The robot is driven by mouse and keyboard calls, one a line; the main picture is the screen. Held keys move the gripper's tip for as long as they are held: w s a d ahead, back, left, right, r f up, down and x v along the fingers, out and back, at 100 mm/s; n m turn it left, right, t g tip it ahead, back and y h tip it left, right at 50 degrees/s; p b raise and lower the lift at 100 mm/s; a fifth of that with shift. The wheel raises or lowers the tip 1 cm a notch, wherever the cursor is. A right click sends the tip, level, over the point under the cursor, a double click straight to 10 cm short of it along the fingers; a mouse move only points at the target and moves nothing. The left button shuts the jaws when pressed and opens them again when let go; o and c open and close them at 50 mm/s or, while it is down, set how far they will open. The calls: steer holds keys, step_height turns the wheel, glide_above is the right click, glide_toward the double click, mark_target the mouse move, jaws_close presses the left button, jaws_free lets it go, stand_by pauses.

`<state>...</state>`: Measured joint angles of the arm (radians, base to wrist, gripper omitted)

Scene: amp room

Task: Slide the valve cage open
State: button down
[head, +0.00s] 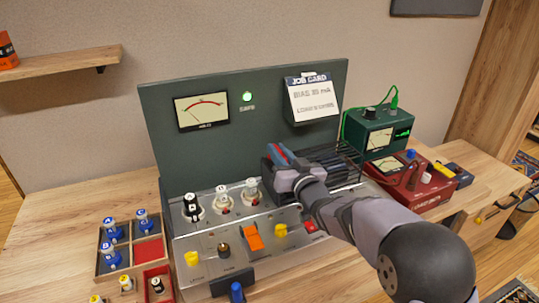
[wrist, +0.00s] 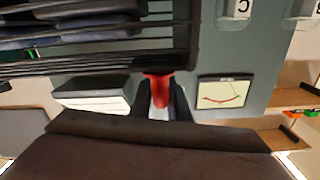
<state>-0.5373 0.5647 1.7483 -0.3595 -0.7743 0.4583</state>
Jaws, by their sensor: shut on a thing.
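The valve cage (head: 345,172) is a black barred frame on the right of the amp's metal deck (head: 205,245). Dark shapes show behind its bars. The cage also fills the upper left of the wrist view (wrist: 100,45). My gripper (head: 281,155) is at the cage's left end, and its fingers (wrist: 160,105) are shut on a red handle (wrist: 158,86) beside the bars. My arm hides part of the cage's front and the deck.
The dark green back panel (head: 240,125) carries a meter (head: 201,110), a lit green lamp (head: 247,96) and a job card (head: 313,97). Green (head: 380,132) and red (head: 410,180) instruments stand at right. A compartment tray (head: 130,245) with blue-based valves lies at left.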

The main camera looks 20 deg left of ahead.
steer(key=c, duration=1.7)
jaws_free()
steer(key=shift+s+d, duration=0.1)
steer(key=shift+b+v, duration=0.6)
steer(key=shift+v, duration=2.95)
steer(key=shift+r, duration=0.1)
